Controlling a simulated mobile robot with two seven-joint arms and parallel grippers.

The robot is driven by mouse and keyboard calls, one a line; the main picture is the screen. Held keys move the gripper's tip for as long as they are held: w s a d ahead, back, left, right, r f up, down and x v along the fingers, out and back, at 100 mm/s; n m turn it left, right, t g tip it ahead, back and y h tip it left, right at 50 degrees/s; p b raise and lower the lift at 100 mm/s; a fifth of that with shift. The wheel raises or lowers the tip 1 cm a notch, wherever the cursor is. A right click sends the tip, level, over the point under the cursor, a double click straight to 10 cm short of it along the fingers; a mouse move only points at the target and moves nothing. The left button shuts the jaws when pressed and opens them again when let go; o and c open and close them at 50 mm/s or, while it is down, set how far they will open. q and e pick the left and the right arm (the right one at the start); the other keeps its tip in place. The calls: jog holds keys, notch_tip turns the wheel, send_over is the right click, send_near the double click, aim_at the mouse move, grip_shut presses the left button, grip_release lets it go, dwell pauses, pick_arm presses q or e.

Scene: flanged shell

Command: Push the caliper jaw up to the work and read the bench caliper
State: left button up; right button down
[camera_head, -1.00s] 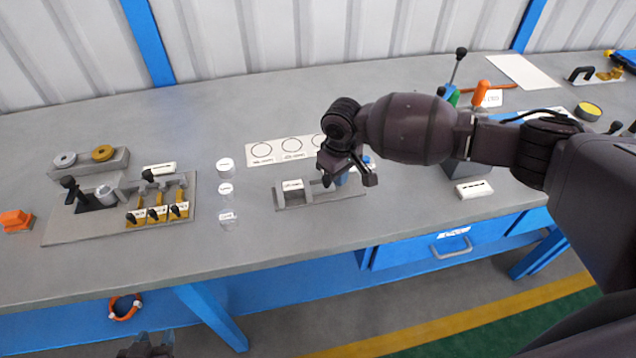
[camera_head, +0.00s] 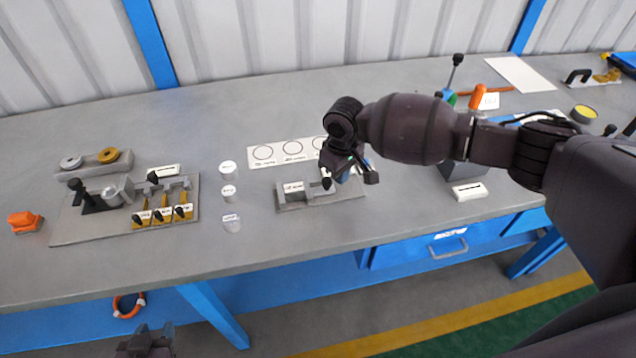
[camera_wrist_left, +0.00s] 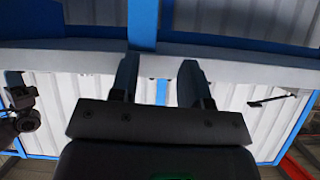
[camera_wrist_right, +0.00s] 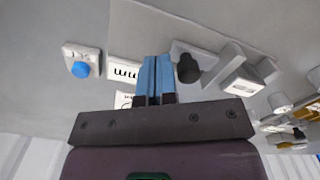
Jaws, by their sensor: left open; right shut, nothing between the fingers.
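The bench caliper (camera_head: 318,199) is a grey base lying on the bench, with a white-labelled block (camera_head: 293,187) at its left end and a black-knobbed jaw (camera_head: 326,184) near its middle. My right gripper (camera_head: 345,178) is shut and empty, low over the caliper's right part, just right of the knob. In the right wrist view, the blue fingertips (camera_wrist_right: 157,62) are together beside the black knob (camera_wrist_right: 188,68); contact cannot be told. The labelled block (camera_wrist_right: 243,86) is beyond the knob. The readout is too small to read. My left gripper (camera_head: 148,343) is open and empty at the bottom edge, below the bench front.
A card with circles (camera_head: 290,150) lies behind the caliper. Several small white-topped cylinders (camera_head: 229,192) stand to its left. A fixture board (camera_head: 110,222) is further left. A white labelled block (camera_head: 469,190) lies right. Bare bench surrounds the caliper's front.

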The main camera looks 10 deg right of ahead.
jog(key=shift+r+p, duration=1.1)
jog(key=shift+r, duration=0.15)
jog(key=shift+r+p, duration=0.7)
jog(key=shift+p, duration=0.2)
pick_arm(q)
jog(key=r, duration=0.1)
jog(key=s+r+p, duration=0.1)
jog(key=r, duration=0.1)
jog(key=shift+s+a+r, duration=0.1)
jog(key=shift+s+r, duration=0.15)
jog(key=shift+r, duration=0.1)
pick_arm(e)
jog(key=shift+r, duration=0.8)
pick_arm(q)
jog(key=shift+w+r, duration=0.1)
